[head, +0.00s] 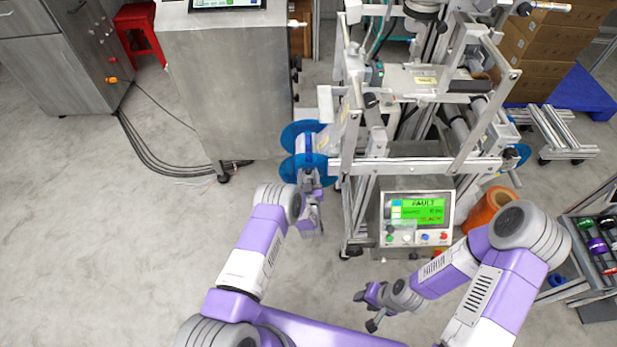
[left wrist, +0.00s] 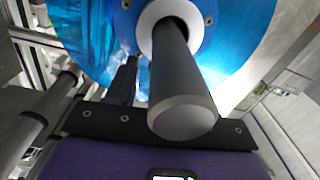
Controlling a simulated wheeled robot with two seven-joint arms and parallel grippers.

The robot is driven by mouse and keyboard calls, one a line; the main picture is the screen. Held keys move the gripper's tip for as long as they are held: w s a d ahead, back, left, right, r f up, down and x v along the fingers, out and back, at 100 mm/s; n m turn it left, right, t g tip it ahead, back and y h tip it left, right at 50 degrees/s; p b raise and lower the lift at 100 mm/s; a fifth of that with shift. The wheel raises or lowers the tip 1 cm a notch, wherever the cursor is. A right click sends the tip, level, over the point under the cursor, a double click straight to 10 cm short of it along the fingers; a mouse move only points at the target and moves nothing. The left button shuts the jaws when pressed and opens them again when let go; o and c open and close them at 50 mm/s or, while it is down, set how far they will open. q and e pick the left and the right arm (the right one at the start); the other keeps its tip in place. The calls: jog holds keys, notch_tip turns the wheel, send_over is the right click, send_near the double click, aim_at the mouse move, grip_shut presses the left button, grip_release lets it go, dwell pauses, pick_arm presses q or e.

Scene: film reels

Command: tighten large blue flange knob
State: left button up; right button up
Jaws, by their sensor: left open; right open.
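Two large blue flanges show on the left side of the machine in the head view: a rear one (head: 296,132) and a front one (head: 290,168). The left wrist view shows a blue flange (left wrist: 240,35) close up. A white ring, which looks like its knob (left wrist: 152,22), sits around a dark grey shaft (left wrist: 178,65) with a pale rounded end. My left gripper (head: 309,172) is open close to the front flange. A dark finger (left wrist: 125,80) shows left of the shaft; I cannot tell whether it touches the ring. My right gripper (head: 365,310) is open and empty, low over the floor.
The machine frame (head: 375,168) stands right of my left gripper. Its panel (head: 420,212) reads FAULT. A grey cabinet (head: 225,90) stands to the left, with cables on the floor. An orange roll (head: 487,208) and a rack (head: 590,245) are at the right.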

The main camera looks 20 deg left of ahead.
pick_arm(q)
grip_shut()
jog(key=shift+m+h, duration=0.3)
jog(key=shift+h, duration=0.1)
jog(key=m+h, duration=0.1)
jog(key=m+t+h, duration=0.1)
jog(key=h, duration=0.1)
jog(key=shift+a, duration=0.35)
jog(key=shift+a+f+m+h, duration=0.15)
jog(key=shift+m+h, duration=0.7)
jog(key=shift+h, duration=0.45)
jog(key=shift+a+r+m+h, duration=0.1)
jog(key=shift+m+h, duration=0.75)
jog(key=shift+h, duration=0.45)
